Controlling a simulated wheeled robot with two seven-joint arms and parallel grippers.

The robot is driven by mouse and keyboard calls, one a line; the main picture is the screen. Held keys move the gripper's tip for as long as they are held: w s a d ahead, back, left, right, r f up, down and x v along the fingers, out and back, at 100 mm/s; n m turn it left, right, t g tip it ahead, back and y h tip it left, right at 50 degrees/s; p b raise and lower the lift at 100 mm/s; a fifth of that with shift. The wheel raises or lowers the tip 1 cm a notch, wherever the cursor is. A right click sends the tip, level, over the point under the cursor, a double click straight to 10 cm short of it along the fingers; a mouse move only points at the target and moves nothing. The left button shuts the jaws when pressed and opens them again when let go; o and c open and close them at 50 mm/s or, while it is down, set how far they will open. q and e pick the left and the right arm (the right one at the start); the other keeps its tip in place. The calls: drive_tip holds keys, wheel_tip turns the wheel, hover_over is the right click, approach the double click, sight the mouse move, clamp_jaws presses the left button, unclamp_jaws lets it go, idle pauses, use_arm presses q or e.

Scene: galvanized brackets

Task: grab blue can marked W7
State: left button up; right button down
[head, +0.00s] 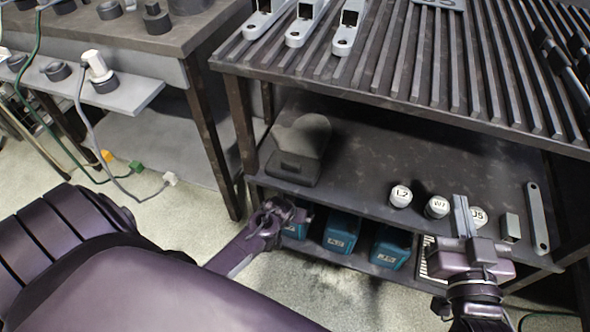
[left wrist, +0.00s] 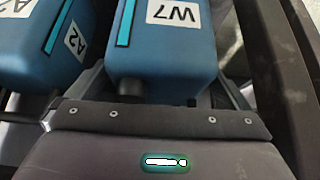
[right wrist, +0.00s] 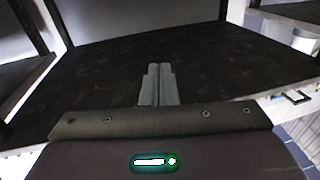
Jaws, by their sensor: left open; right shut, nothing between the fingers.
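The blue can marked W7 (left wrist: 150,58) fills the top middle of the left wrist view, with a white label and a dark cap near its lower edge. My left gripper (left wrist: 160,92) is open, with one finger to each side of the can's near end. I cannot tell whether they touch it. In the head view my left gripper (head: 283,212) is at the left end of the lower shelf, partly covering a blue can (head: 297,229) whose label is hidden. My right gripper (head: 461,205) is shut and empty over the middle shelf; it also shows in the right wrist view (right wrist: 158,72).
A blue can marked A2 (left wrist: 62,32) stands beside W7. More blue cans (head: 341,232) (head: 390,248) sit along the lower shelf. White-topped pieces marked L2 (head: 400,196) and W7 (head: 437,206) stand on the middle shelf (head: 355,165). A dark post (left wrist: 275,75) is close on the right.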

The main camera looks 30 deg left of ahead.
use_arm(q)
drive_tip(key=shift+b+x, duration=0.5)
drive_tip(key=shift+x, duration=0.55)
drive_tip(key=c, duration=1.6)
drive_tip(key=shift+w+r, duration=0.15)
drive_tip(key=shift+r, duration=0.05)
drive_tip(key=shift+c, duration=0.8)
use_arm(e)
wheel_tip(320, 180, up, 9)
drive_tip(key=t+y, duration=0.1)
drive_tip(key=t, duration=0.3)
drive_tip(key=shift+s+d+t+y, duration=0.3)
drive_tip(key=shift+s+d, duration=0.05)
drive_tip(key=shift+d, duration=0.1)
drive_tip(key=shift+f, duration=0.1)
